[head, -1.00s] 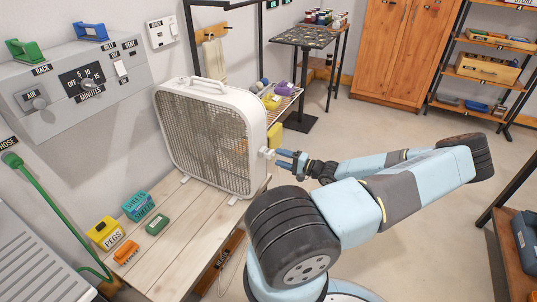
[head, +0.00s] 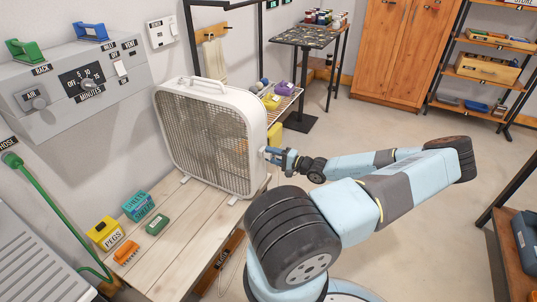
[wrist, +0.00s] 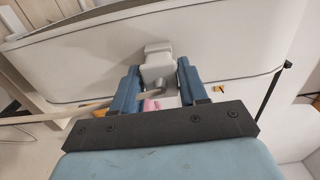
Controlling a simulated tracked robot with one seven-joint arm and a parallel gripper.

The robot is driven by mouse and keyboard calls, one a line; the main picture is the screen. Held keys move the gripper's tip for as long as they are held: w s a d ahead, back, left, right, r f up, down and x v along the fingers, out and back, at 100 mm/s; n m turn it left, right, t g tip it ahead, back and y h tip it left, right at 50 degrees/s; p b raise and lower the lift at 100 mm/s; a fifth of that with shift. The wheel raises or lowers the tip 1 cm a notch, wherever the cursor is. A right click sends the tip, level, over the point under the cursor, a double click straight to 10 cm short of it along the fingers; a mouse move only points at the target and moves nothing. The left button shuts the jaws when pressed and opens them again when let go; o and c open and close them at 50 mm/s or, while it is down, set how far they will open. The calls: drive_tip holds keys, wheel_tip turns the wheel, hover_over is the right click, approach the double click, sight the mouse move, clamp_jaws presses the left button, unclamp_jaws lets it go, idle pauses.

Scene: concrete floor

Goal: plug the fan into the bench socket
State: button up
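The white box fan (head: 212,135) stands upright on the pale slatted bench (head: 185,245). A small pale block, which looks like a plug or its holder, sticks out of the fan's right side; in the wrist view the block (wrist: 158,52) is grey-white. My gripper (head: 274,154) is at that side of the fan. In the wrist view its two blue fingers (wrist: 158,75) are spread, one on each side of the block's near end. A gap seems to show, but contact is hard to judge. I cannot clearly make out the bench socket.
A yellow pegs box (head: 105,233), a teal box (head: 138,206), a green item (head: 157,224) and an orange item (head: 126,252) lie on the bench's left part. A white wall plate (head: 162,31) is behind the fan. Floor right of the bench is open.

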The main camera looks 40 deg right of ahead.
drive_tip(key=c, duration=0.7)
drive_tip(key=shift+v, duration=0.9)
drive_tip(key=shift+v, duration=0.95)
